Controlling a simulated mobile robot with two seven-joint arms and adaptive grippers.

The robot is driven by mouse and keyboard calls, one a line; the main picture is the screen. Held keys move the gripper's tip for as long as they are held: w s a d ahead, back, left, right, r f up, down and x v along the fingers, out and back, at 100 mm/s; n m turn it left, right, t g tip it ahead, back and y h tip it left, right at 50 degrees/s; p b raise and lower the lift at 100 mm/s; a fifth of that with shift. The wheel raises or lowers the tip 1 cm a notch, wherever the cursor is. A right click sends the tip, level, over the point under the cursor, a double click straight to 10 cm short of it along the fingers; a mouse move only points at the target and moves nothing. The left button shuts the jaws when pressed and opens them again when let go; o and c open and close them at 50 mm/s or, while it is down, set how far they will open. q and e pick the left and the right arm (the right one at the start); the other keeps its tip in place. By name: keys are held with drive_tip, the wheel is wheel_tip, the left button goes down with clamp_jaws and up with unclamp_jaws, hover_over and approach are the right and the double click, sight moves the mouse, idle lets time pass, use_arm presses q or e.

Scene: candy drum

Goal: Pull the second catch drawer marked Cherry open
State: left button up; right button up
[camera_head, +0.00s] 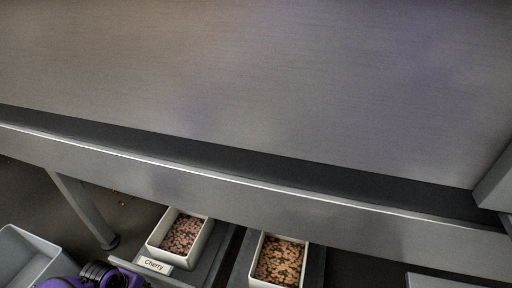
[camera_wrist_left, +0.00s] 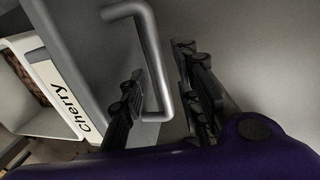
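The Cherry bin (camera_head: 152,265) is a white open box of pinkish candies with a label on its front, below the long grey edge in the head view. In the left wrist view the Cherry label (camera_wrist_left: 72,98) is at left, beside a grey drawer front (camera_wrist_left: 75,35). A grey bar handle (camera_wrist_left: 150,60) stands out from that front. My left gripper (camera_wrist_left: 160,62) is open, one dark finger on each side of the handle bar; I cannot tell whether they touch it. In the head view only purple and black parts of my left arm show, at the bottom. My right gripper is out of view.
A second white bin (camera_head: 254,272) with orange and dark candies stands right of the Cherry bin. A grey tub (camera_head: 40,262) is at the lower left, near a table leg (camera_head: 85,210). The big grey panel (camera_head: 260,80) overhangs the drawers.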

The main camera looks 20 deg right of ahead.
use_arm(q)
drive_tip(key=shift+f, duration=0.15)
drive_tip(key=shift+c, duration=0.5)
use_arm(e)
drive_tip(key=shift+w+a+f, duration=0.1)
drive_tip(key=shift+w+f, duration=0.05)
use_arm(q)
clamp_jaws()
